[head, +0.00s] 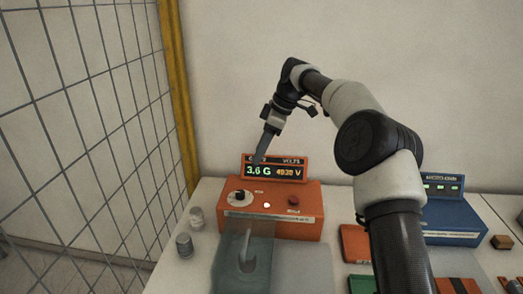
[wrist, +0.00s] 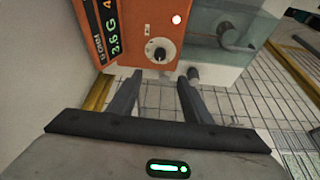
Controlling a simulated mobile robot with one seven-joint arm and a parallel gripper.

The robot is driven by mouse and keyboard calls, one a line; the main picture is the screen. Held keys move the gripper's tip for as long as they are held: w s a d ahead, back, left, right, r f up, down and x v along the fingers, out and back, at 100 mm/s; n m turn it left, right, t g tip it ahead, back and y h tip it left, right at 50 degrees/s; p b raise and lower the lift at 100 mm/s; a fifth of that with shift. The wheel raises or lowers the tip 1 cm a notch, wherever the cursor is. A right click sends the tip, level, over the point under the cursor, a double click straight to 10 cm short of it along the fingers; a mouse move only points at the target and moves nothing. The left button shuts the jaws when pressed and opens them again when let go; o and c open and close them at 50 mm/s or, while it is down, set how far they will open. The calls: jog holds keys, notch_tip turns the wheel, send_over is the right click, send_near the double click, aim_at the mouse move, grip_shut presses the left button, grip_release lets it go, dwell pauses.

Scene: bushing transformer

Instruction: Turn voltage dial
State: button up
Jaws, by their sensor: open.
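The voltage dial (head: 240,197) is a dark knob on a round white plate, at the left of the orange device's (head: 275,222) top face. In the wrist view the dial (wrist: 159,52) lies ahead of the jaws, a little above the gap between the fingertips. The device's display (head: 274,169) stands up at its back and reads 3.6 G and a second value in V, which is hard to read. My gripper (wrist: 155,78) is open and empty, its two fingers apart. In the head view it hangs above the device, in front of the display, apart from the dial.
A clear box (head: 247,268) with a grey handle stands in front of the device. Two small cylinders (head: 184,245) are at its left. A blue device (head: 450,222) is at the right. A wire mesh fence (head: 85,120) with a yellow post (head: 177,95) borders the left side.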

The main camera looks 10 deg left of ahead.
jog(key=s+a+f+m+h+b, duration=0.2)
jog(key=a+m, duration=0.2)
jog(key=m, duration=0.1)
jog(key=m+t+h+b, duration=0.3)
jog(key=m+t+h, duration=0.15)
jog(key=m, duration=1.35)
send_near(240, 192)
jog(key=shift+g, duration=0.35)
jog(key=x, duration=0.8)
jog(key=shift+w+p, duration=0.2)
jog(key=shift+p, duration=0.15)
jog(key=c, duration=1.1)
